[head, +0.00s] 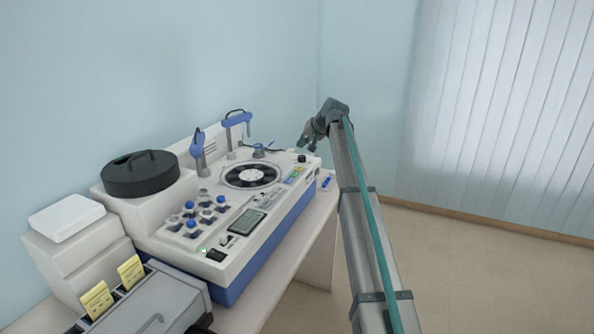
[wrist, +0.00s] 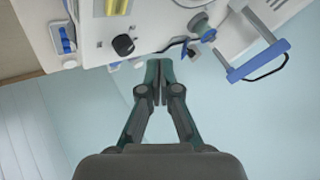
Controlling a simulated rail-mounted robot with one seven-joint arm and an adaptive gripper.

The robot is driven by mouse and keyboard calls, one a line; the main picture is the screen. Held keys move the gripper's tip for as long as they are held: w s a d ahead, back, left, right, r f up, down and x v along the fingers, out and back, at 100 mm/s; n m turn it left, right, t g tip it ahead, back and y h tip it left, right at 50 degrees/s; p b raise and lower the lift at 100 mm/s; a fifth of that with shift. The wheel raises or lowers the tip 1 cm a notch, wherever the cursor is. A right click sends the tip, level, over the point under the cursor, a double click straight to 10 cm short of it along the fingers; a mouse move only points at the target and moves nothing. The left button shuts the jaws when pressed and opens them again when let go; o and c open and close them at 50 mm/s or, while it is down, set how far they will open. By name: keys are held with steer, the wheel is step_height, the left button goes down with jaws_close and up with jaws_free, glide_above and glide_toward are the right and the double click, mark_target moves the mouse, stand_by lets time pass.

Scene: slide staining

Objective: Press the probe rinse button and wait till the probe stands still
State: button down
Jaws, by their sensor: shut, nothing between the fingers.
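The white and blue staining machine (head: 262,225) stands on the bench. Two blue probe arms rise at its back, one near the middle (head: 198,146) and one farther back (head: 237,121). A blue arm (wrist: 258,66) also shows at the right of the wrist view. Coloured keys (head: 294,175) lie on the machine's right front; I cannot tell which button is the probe rinse button. My gripper (head: 306,143) is above the machine's far right end, apart from the keys. In the wrist view my gripper (wrist: 161,88) is shut and empty, its tips near the machine's edge.
A black knob (head: 302,158) sits at the machine's far right corner, close to my gripper, and shows in the wrist view (wrist: 123,45). A round dark carousel (head: 251,175), a display (head: 243,223) and a black lidded pot (head: 140,174) are farther left. Open floor lies right of the bench.

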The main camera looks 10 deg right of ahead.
mark_target(301, 169)
steer(key=shift+w+a+r, duration=0.25)
steer(key=shift+w+r, duration=0.1)
steer(key=shift+r, duration=0.3)
steer(key=shift+f, duration=0.1)
steer(key=shift+f+b, duration=1.6)
steer(key=shift+f, duration=2.75)
steer(key=shift+f, duration=0.15)
steer(key=shift+f, duration=0.3)
